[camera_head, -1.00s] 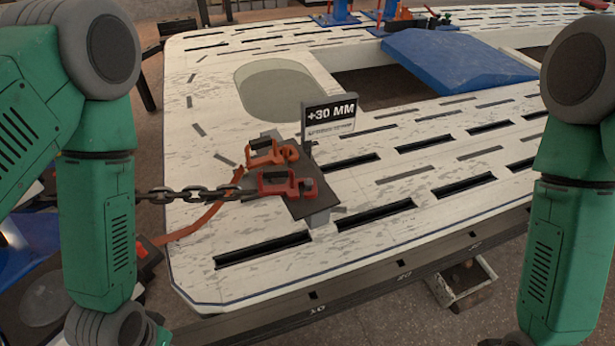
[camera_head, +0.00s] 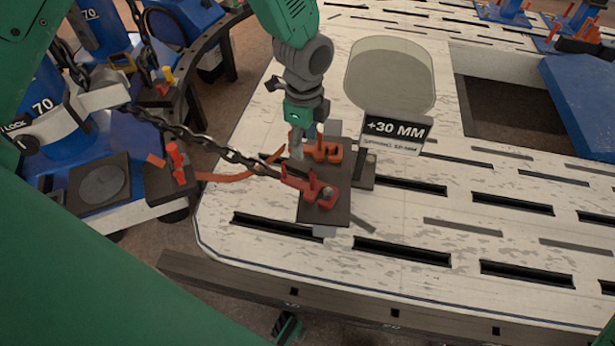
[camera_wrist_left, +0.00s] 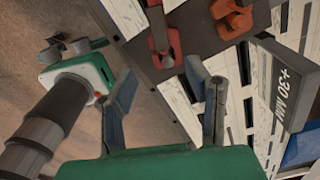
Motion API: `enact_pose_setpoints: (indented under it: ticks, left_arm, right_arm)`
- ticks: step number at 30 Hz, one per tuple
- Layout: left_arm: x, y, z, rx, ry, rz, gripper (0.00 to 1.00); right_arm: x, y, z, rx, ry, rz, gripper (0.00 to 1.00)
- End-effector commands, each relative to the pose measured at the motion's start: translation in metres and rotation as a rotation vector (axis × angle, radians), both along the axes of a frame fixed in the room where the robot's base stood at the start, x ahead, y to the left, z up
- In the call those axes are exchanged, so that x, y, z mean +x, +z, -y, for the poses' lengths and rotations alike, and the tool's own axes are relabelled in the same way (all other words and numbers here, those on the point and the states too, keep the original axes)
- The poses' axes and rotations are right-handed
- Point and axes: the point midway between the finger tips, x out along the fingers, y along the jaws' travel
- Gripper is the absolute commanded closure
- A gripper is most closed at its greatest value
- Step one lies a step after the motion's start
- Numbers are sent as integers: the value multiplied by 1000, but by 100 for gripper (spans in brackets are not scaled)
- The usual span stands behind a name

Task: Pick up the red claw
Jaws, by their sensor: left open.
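The red claw (camera_head: 318,192) lies on a dark plate (camera_head: 324,210) on the white slotted bench. A dark chain (camera_head: 215,147) runs to it from the left. An orange claw (camera_head: 330,151) lies just behind it, with an orange strap running left. My left gripper (camera_head: 306,148) is above the plate, close to the orange claw and behind the red one. In the left wrist view, its fingers (camera_wrist_left: 170,90) are apart with nothing between them. There, the red claw (camera_wrist_left: 165,42) is beyond the fingertips, beside the orange claw (camera_wrist_left: 232,18). My right gripper cannot be made out clearly.
A "+30 MM" sign (camera_head: 396,132) stands right of the plate. A blue-and-grey fixture (camera_head: 95,110) with a red-handled block (camera_head: 172,180) is at left. The bench (camera_head: 450,215) has an oval opening and slots. A blue panel (camera_head: 590,95) is at right.

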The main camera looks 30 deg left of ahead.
Motion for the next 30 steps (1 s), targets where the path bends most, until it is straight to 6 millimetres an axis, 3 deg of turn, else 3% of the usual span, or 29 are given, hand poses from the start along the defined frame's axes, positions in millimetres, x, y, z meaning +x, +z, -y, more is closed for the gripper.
enact_pose_setpoints:
  ticks: [3, 7, 14, 22, 30]
  left_arm:
    - [0, -29, 2, 2, -1, -3, 56]
    - [0, -50, 0, -2, 3, -2, 56]
    - [0, -67, -5, -7, 4, -1, 56]
    - [4, -105, -1, -2, 3, -2, 56]
    - [4, -112, -1, -1, 4, 1, 56]
  right_arm:
    - [0, -6, 1, -1, -2, -1, 100]
    - [0, -9, 1, -1, -2, 0, 100]
    - [0, -11, 1, -1, -2, 0, 100]
    - [0, -20, 1, -1, -1, 1, 100]
    - [0, -20, 1, -1, -2, 1, 100]
